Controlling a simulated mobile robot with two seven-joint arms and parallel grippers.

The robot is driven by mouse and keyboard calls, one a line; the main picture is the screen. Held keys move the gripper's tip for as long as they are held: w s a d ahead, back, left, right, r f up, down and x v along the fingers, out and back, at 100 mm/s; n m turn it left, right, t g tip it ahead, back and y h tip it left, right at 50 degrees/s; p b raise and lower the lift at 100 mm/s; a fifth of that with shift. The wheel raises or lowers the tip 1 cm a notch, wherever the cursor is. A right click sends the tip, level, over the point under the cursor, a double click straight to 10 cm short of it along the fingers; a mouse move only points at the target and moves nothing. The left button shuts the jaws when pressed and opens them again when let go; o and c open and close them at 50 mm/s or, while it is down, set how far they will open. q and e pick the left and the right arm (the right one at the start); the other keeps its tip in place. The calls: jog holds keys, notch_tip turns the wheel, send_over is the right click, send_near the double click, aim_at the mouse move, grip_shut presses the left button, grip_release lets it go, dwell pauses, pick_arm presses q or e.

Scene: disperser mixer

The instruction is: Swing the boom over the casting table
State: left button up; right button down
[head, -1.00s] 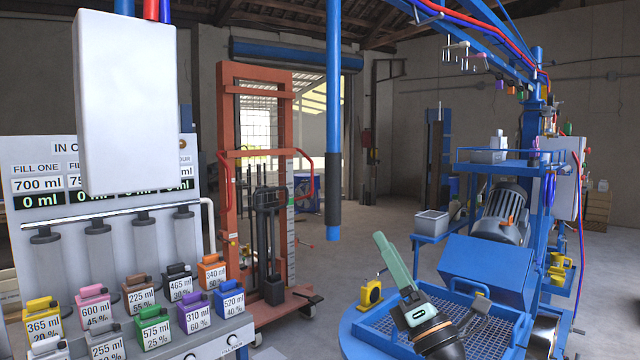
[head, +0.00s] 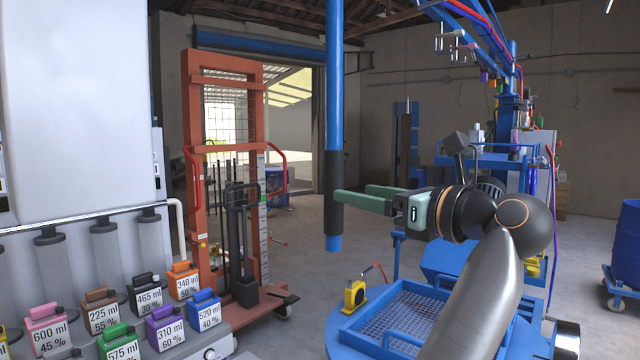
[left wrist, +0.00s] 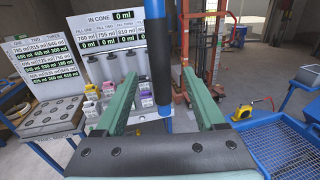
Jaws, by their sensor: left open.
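A blue vertical pole (head: 334,80) with a dark grip (head: 334,185) hangs from above in the head view; its top is out of frame. A blue overhead boom (head: 475,25) with red and blue hoses runs at the upper right; I cannot see whether the pole joins it. My left gripper (head: 352,193) is open, its green fingers level with the grip and the near fingertip overlapping its right edge. In the left wrist view the pole (left wrist: 157,50) shows between the two fingers, with no visible clamping. I cannot tell for sure which surface is the casting table. My right gripper is out of view.
A blue round-edged table with a mesh tray (head: 405,318) and a yellow device (head: 355,294) stands low at centre right. An orange lift frame (head: 195,150) stands behind. Colored jugs (head: 165,328) line the shelf at left. A blue barrel (head: 626,235) is at far right.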

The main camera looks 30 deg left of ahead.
pick_arm(q)
jog(key=p+x, duration=0.2)
jog(key=x, duration=0.8)
jog(key=shift+a+f, duration=0.1)
grip_shut()
dwell(1.1)
